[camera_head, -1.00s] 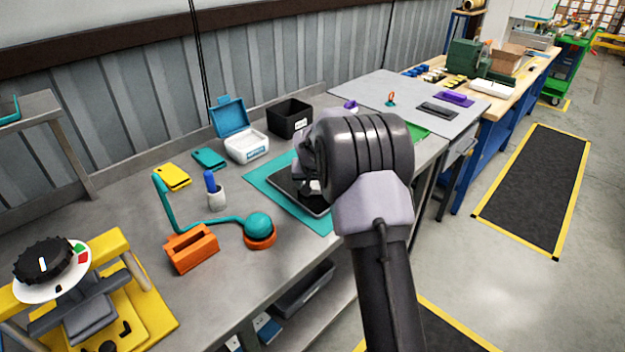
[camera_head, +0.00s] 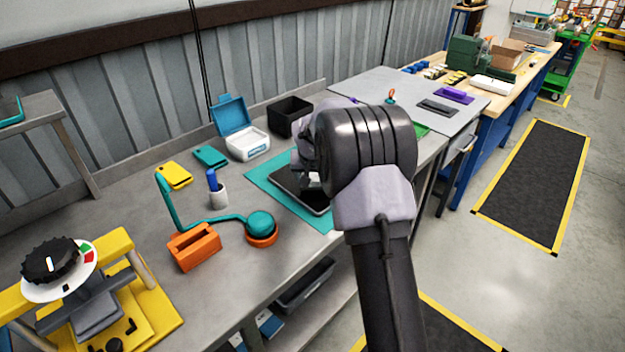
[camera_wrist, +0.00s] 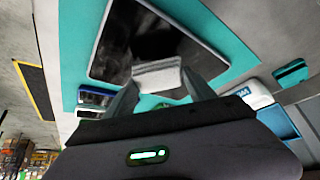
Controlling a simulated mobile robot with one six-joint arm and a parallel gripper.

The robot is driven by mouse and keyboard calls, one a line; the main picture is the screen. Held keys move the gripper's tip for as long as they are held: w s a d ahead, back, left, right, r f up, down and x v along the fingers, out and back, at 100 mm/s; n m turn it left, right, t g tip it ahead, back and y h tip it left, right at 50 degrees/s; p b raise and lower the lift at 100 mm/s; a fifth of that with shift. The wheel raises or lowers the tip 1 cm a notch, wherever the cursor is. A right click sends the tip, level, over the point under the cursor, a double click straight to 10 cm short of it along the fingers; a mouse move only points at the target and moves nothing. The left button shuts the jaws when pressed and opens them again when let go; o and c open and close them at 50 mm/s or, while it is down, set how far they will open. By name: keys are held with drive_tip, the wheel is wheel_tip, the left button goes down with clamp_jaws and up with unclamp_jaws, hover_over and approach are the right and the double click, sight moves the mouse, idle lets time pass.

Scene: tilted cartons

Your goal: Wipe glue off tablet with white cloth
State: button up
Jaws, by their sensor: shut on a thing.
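The tablet (camera_head: 301,189) lies dark side up on a teal mat (camera_head: 265,177), partly hidden behind my wrist in the head view. In the wrist view the tablet (camera_wrist: 120,45) fills the upper middle, with dark reflections on its screen. My gripper (camera_wrist: 160,85) is shut on the white cloth (camera_wrist: 157,75), which is at or just above the tablet's screen; I cannot tell if it touches. In the head view my fingertips are mostly hidden by the wrist. I cannot make out any glue on the visible screen.
A white box with an open teal lid (camera_head: 247,144) and a black bin (camera_head: 290,116) stand behind the mat. A grey board (camera_head: 395,85) lies beyond.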

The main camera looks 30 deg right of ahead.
drive_tip(key=shift+d+r, duration=0.1)
drive_tip(key=shift+r, duration=0.45)
drive_tip(key=shift+r+p, duration=1.55)
drive_tip(key=shift+r, duration=0.65)
